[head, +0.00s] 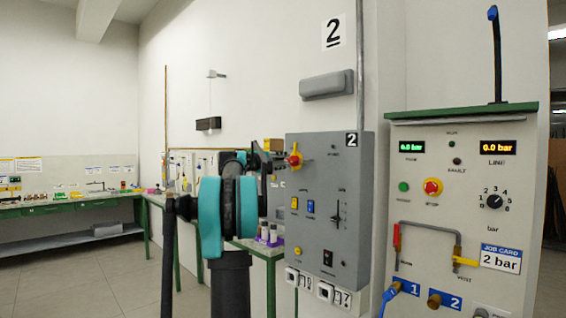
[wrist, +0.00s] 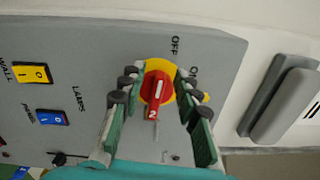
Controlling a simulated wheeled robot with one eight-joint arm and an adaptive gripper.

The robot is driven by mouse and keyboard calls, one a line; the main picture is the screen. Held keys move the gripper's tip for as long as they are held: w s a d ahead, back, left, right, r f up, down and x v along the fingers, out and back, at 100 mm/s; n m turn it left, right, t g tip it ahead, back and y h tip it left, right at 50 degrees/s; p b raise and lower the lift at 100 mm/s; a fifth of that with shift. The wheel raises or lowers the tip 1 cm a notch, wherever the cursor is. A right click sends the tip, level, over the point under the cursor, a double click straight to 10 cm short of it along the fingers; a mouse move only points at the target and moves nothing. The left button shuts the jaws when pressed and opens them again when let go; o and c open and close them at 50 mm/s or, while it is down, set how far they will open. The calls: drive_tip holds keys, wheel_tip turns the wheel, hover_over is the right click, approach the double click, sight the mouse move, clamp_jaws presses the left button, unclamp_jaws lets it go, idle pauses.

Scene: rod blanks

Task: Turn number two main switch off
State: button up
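The number two main switch is a red rotary handle on a round yellow plate, on a grey panel (head: 325,205) marked 2. In the wrist view the red handle (wrist: 155,88) lies between my fingers, its long axis roughly up and down the picture, with a white 2 on its lower end. OFF and ON labels sit to its upper right. In the head view the switch (head: 295,160) is at the panel's upper left. My gripper (wrist: 158,82) is open, with a finger on each side of the handle and visible gaps.
The panel also carries a yellow rocker (wrist: 33,73) and a blue rocker (wrist: 52,117). A grey wall box (head: 326,85) is above it. A control cabinet (head: 460,215) with hoses stands at right. Benches run along the left; the left floor is clear.

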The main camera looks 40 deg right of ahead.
drive_tip(key=s+a, duration=0.1)
drive_tip(key=a, duration=1.1)
drive_tip(key=shift+c, duration=0.3)
